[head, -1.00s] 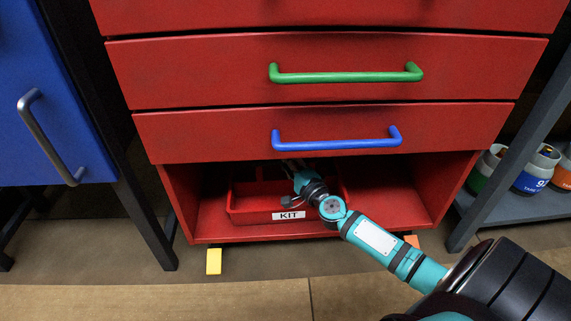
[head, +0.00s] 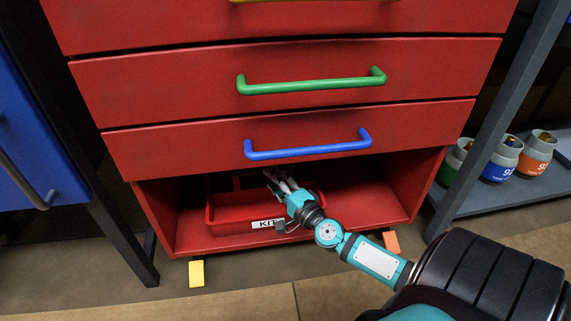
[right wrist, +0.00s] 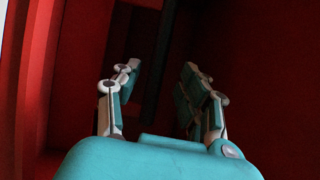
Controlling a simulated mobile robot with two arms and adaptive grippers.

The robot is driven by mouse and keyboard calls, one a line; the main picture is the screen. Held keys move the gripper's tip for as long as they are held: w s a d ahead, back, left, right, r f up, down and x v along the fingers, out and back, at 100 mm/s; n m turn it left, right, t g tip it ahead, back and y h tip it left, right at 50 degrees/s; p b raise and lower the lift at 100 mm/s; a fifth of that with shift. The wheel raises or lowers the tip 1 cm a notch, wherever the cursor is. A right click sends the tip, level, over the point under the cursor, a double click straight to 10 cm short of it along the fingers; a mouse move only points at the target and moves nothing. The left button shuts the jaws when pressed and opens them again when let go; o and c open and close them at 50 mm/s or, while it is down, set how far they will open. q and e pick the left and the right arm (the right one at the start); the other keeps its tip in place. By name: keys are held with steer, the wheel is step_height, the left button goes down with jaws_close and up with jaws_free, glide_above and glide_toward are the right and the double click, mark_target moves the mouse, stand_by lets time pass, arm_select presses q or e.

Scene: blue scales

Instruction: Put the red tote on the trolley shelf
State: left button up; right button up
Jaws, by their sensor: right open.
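The red tote (head: 228,226), with a white KIT label on its front, sits on the bottom shelf (head: 375,208) of the red trolley (head: 290,110), under the lowest drawer. My right gripper (head: 274,177) is open, its fingers reaching over the tote's front side near the label's right end. Its body covers part of the tote's right side, and I cannot tell whether it touches the tote. In the right wrist view the two fingers (right wrist: 160,85) are apart with nothing seen between them. My left gripper is not in view.
The drawer with the blue handle (head: 308,146) hangs low over the shelf opening. A blue cabinet (head: 35,150) stands at left. A grey rack (head: 540,195) with several labelled canisters stands at right. The shelf is bare right of the tote.

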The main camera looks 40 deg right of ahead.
steer(key=shift+s+a, duration=0.15)
steer(key=shift+s, duration=2.55)
